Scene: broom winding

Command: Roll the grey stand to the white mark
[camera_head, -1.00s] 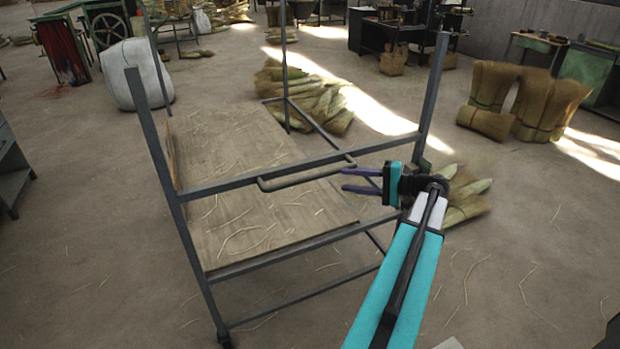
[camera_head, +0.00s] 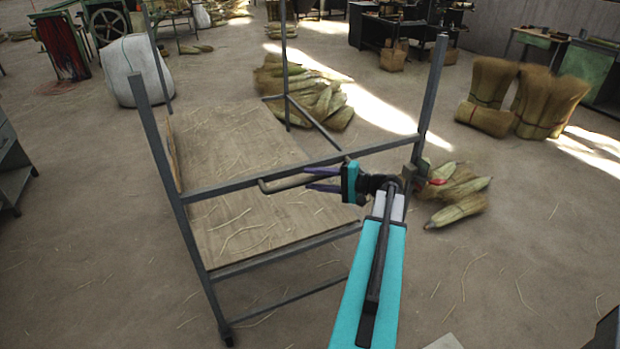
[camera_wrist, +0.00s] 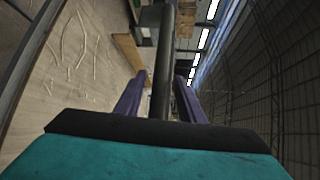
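The grey stand (camera_head: 270,179) is a metal frame with upright posts, a crossbar and a board deck (camera_head: 235,140) strewn with straw. A grey handle (camera_head: 283,184) sticks out from its near crossbar, and also shows in the wrist view (camera_wrist: 164,65). My gripper (camera_head: 312,179) is at the right part of the handle. Its purple fingers are apart, one on each side of the bar, with a gap visible in the wrist view. A pale patch (camera_head: 445,342) on the floor at the bottom edge may be the white mark; most of it is cut off.
Broom straw bundles (camera_head: 458,192) lie close to the stand's right post, and more (camera_head: 305,92) lie behind it. Standing bundles (camera_head: 520,100) are at the right. A white sack (camera_head: 133,72) is behind left. The near floor is mostly clear, with loose straws.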

